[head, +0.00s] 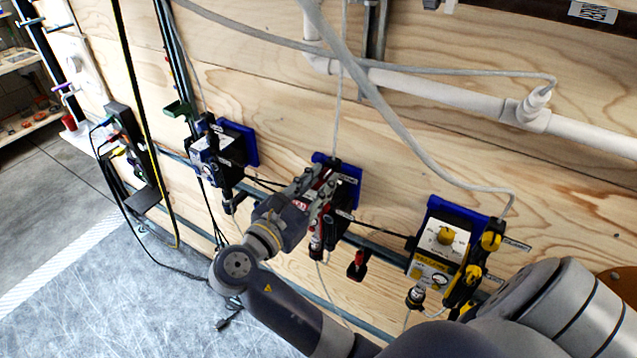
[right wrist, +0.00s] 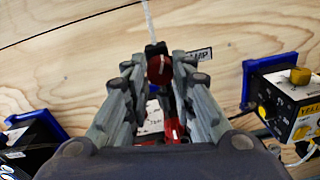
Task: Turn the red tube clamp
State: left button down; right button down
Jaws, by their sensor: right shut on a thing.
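My right gripper (head: 322,180) is at the middle wall unit, its fingers closed around the red tube clamp (right wrist: 160,70). In the right wrist view the clamp shows as a dark red part between the two fingers (right wrist: 159,62). Its lower red parts show further down between them. In the head view the fingers and wrist hide most of the clamp. The unit's blue backplate (head: 348,188) shows behind the fingers. I cannot tell how far the clamp is turned. My left gripper is not in view.
A yellow-labelled unit (head: 437,255) is on the wall to the right, and a black unit on a blue plate (head: 220,148) to the left. A grey hose (head: 395,120) and a white pipe (head: 450,95) cross the plywood wall above. Cables hang below the units.

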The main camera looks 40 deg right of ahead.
jog(key=shift+m, duration=1.2)
jog(key=shift+r, duration=0.1)
jog(key=c, duration=1.3)
grip_release()
jog(key=shift+c, duration=0.2)
